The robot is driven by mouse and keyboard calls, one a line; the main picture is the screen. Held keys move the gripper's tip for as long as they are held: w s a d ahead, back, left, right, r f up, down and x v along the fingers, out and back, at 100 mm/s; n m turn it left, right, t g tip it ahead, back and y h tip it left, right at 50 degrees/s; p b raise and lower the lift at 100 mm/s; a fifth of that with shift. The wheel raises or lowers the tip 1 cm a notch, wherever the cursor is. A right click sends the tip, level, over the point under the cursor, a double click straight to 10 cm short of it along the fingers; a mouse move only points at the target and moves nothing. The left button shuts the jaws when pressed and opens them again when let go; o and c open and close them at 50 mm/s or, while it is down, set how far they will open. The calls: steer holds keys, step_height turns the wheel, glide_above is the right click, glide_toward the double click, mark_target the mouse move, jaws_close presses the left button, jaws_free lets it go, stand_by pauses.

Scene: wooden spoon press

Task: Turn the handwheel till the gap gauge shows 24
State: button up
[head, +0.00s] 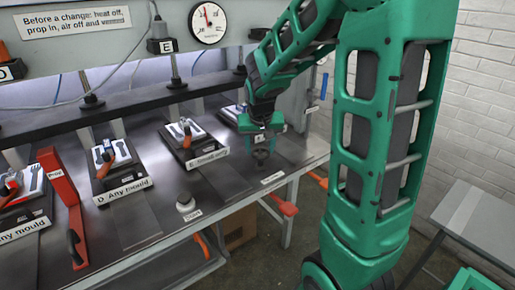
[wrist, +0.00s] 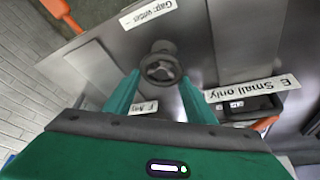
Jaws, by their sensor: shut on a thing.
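In the head view my gripper (head: 263,140) is at the right end of the bench. A label starting "Gap" (wrist: 150,13) lies on the bench beside the wheel, upside down in the wrist view. I cannot make out a gap reading in either view.
A round dial (head: 208,22) with a red needle is on the back panel; its numbers are too small to read. A mould station labelled "E Small only" (head: 208,158) is left of the wheel. A red handle (head: 284,206) sticks out below the bench's front edge.

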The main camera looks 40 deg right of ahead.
steer(key=m+g, duration=0.1)
steer(key=m, duration=0.2)
steer(key=m+g+h, duration=0.1)
steer(key=m, duration=0.1)
steer(key=shift+s+m, duration=0.1)
steer(key=shift+m, duration=0.3)
steer(key=shift+f, duration=0.1)
steer(key=shift+a, duration=0.1)
steer(key=o, duration=0.8)
steer(key=shift+o, duration=0.3)
steer(key=v, duration=1)
steer(key=shift+a+r, duration=0.3)
